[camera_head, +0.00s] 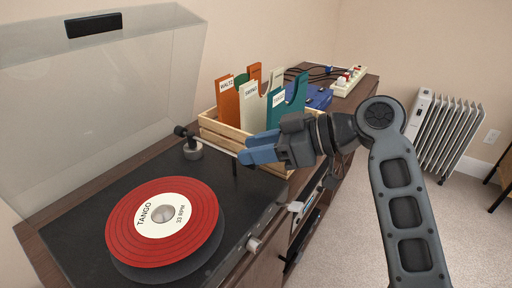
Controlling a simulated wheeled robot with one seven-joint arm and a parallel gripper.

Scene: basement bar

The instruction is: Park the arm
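The turntable (95,200) has a black deck with a red record (125,236) labelled "TANGO" and "33 RPM". The tonearm pivot (192,151) stands at the back of the deck with a dark counterweight (180,131). A thin tonearm tube (216,149) appears to run right from it, off the record, toward a small dark upright piece (235,168). My gripper (247,153) has blue fingers above the deck's back right corner, tips close to that piece. The fingers look close together, but contact and the gap between them are unclear.
A clear dust cover (95,100) stands raised at the back left. A wooden crate (220,134) with several record sleeves stands behind my gripper. A knob (254,244) and a pale piece (295,207) sit at the right edge. A white radiator (445,130) stands right.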

